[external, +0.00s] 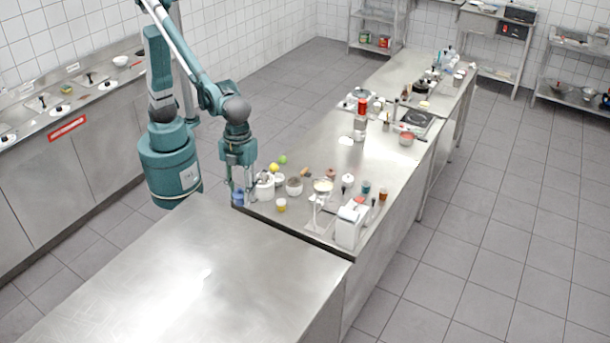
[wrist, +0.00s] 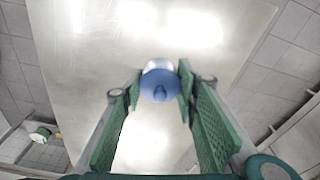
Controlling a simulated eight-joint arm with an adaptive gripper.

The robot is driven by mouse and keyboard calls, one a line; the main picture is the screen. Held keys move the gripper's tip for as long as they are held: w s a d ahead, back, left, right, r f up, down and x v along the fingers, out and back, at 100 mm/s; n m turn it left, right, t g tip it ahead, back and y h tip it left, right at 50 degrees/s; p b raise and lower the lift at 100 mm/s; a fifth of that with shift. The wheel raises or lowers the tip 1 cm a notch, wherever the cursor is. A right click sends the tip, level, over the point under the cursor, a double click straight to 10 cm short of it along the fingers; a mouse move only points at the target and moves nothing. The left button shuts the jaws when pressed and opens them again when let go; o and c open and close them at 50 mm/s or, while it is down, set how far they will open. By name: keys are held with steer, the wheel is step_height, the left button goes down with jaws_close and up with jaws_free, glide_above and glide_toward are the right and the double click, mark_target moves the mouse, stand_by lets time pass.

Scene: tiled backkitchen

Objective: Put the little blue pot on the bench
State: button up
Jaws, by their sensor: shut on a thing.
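The little blue pot (wrist: 160,86) is gripped between the green finger pads of my gripper (wrist: 159,78) in the wrist view. Its rounded blue end with a small knob faces the camera, and a whitish part shows beyond it. In the external view the blue pot (external: 238,197) shows at the lower end of my gripper (external: 238,186), by the near left corner of the cluttered counter. The bare steel bench (external: 150,290) fills the foreground. A bare steel top (wrist: 60,70) lies beyond the pot in the wrist view. I cannot tell the gap beneath the pot.
The foreground bench top is clear. Another counter (external: 60,110) runs along the left wall.

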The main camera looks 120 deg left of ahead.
steer(key=a+n, duration=0.6)
steer(key=a, duration=3.7)
steer(key=s+a+n, duration=0.1)
steer(key=s+a, duration=0.2)
steer(key=a, duration=0.5)
steer(key=s+a+n, duration=0.2)
steer(key=s+a, duration=0.1)
steer(key=a, duration=0.4)
step_height(320, 180, down, 18)
steer(key=shift+t+y, duration=0.3)
steer(key=shift+t, duration=0.1)
steer(key=shift+f, duration=0.1)
glide_above(314, 173)
steer(key=shift+s+a+f, duration=0.1)
steer(key=shift+f, duration=1.35)
steer(key=shift+s+a+f, duration=0.1)
steer(key=shift+f, duration=1.35)
steer(key=shift+f, duration=0.1)
steer(key=shift+f, duration=1.95)
steer(key=shift+f, duration=0.15)
